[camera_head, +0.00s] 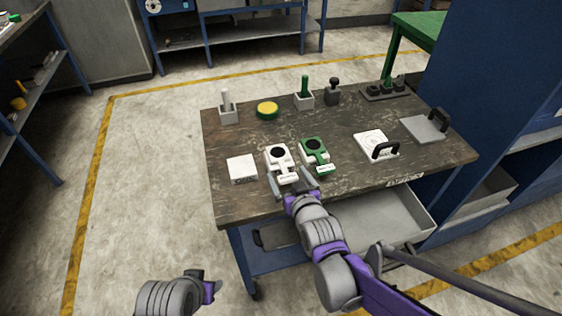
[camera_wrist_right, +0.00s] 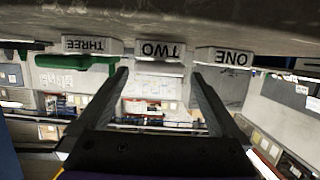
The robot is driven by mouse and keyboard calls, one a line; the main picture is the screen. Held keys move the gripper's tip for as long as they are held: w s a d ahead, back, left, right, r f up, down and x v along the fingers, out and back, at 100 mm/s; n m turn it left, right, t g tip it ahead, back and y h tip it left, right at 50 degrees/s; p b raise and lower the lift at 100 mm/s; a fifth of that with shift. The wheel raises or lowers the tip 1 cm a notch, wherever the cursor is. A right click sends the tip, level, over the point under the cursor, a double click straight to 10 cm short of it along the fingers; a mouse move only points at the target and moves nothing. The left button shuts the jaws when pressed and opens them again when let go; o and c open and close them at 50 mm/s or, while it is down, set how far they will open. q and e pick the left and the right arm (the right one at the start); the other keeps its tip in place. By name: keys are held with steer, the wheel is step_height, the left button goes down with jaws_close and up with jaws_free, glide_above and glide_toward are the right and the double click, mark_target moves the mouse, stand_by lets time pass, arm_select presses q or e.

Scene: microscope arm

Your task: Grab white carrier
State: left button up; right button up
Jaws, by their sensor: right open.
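The white carrier (camera_head: 280,160), with a black round disc on top, stands near the front edge of the workbench. My right gripper (camera_head: 291,183) is at its front end, with one finger on each side and open. In the right wrist view, which is upside down, the block labelled TWO (camera_wrist_right: 162,50) sits between the two spread fingers (camera_wrist_right: 160,74). I cannot tell whether the fingers touch it. My left gripper (camera_head: 207,286) hangs low at the bottom left, away from the bench; its jaws are unclear.
A green carrier (camera_head: 314,152) stands close to the right. A white block (camera_head: 242,167) is at the left. Handled plates (camera_head: 371,145) (camera_head: 425,128) lie further right. An open drawer (camera_head: 380,218) juts out below the bench (camera_head: 225,207).

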mark_target(282, 162)
steer(key=x, duration=0.5)
steer(key=shift+w+r, duration=0.25)
steer(key=shift+r, duration=0.15)
steer(key=shift+c, duration=0.3)
